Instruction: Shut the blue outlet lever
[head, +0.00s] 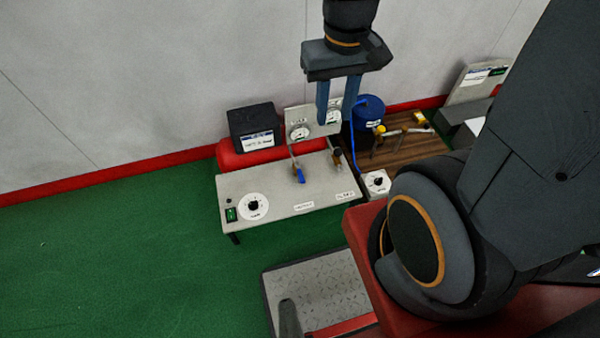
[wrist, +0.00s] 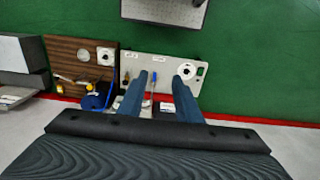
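The blue outlet lever (head: 300,175) is small and sits on a thin metal pipe above the light grey panel (head: 280,203), behind the outlet label (head: 304,205). Its exact angle is too small to tell. My gripper (head: 335,118) is open and empty, pointing down, above and behind the panel in the head view. In the wrist view my gripper (wrist: 160,75) has its fingers well apart. It appears clear of the lever.
A second, dark-handled valve (head: 337,154) stands right of the lever. Gauges (head: 301,132) rise behind. A black box (head: 252,127) sits on a red tank (head: 230,157). A blue container (head: 368,107) and brass fittings (head: 400,130) are on the wooden board to the right. Green floor is free at left.

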